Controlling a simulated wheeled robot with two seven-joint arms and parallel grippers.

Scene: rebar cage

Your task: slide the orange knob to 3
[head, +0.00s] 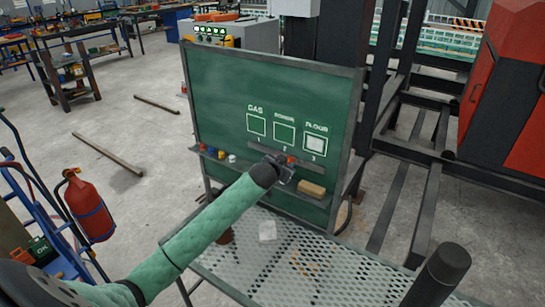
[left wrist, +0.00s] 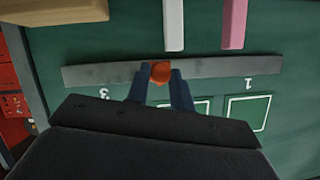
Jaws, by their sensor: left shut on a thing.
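The orange knob (head: 291,159) sits on a grey slider rail (head: 317,170) across the green board (head: 215,100). Above the rail are the marks 1, 2 and 3 (head: 313,156), under boxes labelled GAS, a blurred word and FLOUR. My left gripper (head: 281,171) is at the rail. In the left wrist view, where the board appears upside down, its two fingers (left wrist: 160,80) are shut on the orange knob (left wrist: 160,71). The knob is between 1 and 3, near the middle, where the 2 is hidden. My right gripper is out of view.
A wooden block (head: 312,189) and small coloured items (head: 221,154) stand on the board's ledge. White (left wrist: 173,25) and pink (left wrist: 234,25) sticks lie close to the rail. A perforated metal table (head: 320,265) is in front, and a red fire extinguisher (head: 88,207) is at left.

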